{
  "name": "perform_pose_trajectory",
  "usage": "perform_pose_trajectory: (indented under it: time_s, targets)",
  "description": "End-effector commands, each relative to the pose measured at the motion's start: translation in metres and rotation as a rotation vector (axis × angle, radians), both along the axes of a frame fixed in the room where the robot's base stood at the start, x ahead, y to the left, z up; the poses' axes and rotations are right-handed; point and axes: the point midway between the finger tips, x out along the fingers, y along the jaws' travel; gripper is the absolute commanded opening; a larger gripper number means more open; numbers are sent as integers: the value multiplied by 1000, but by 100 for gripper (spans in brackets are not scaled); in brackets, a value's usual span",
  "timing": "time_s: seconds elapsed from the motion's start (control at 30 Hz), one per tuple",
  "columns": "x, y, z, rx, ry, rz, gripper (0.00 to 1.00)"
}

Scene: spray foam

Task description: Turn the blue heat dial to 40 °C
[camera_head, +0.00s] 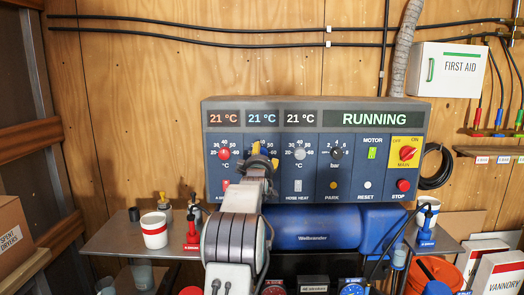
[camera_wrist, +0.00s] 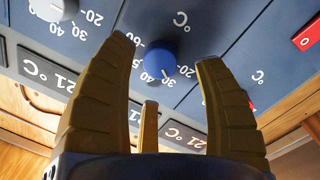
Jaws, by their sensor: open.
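The blue heat dial (camera_wrist: 159,61) sits on the dark blue panel and shows upside down in the wrist view. A small pale mark shows near its lower edge there; I cannot read its exact setting. I see no clear contact. The middle display (camera_head: 262,118) reads 21 °C in pale blue.
A red dial (camera_head: 224,154) is left of my gripper and a grey dial (camera_head: 299,154) is right of it, both close. Further right are a black bar dial (camera_head: 336,153) and the red main switch (camera_head: 407,153). A blue tank (camera_head: 310,228) lies below the panel.

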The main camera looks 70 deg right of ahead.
Motion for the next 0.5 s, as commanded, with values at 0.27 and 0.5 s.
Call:
perform_pose_trajectory:
  time_s: [0.27, 0.5]
  targets:
    - [5, -23, 1, 0, -1, 0, 63]
    - [8, -32, 0, 0, -1, 0, 63]
